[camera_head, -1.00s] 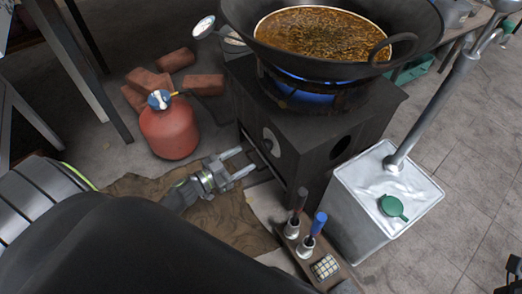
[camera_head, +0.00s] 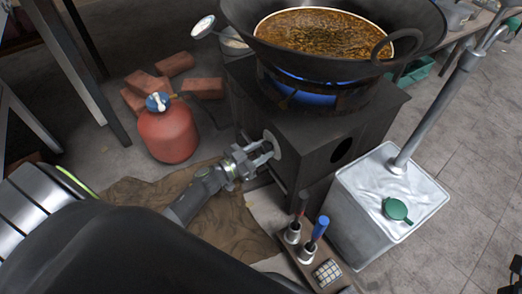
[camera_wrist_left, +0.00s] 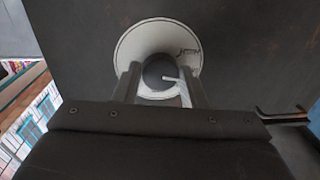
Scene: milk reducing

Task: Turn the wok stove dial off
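The wok stove (camera_head: 325,135) is a dark box with a blue flame (camera_head: 305,97) burning under the wok (camera_head: 345,65) of brown liquid. Its round pale dial plate (camera_head: 273,143) is on the front face. In the left wrist view the dial plate (camera_wrist_left: 140,42) is a white disc with a dark round knob (camera_wrist_left: 158,70) at its centre. My left gripper (camera_head: 264,150) is at the dial, and its fingers (camera_wrist_left: 158,82) are apart on either side of the knob. I cannot tell whether they touch it. My right gripper is not seen.
A red gas cylinder (camera_head: 168,135) and several bricks (camera_head: 175,64) stand left of the stove. A white metal box (camera_head: 375,225) stands to the right. A small wooden stand (camera_head: 315,265) with red and blue-handled tools is in front. A brown cloth (camera_head: 225,225) lies on the floor.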

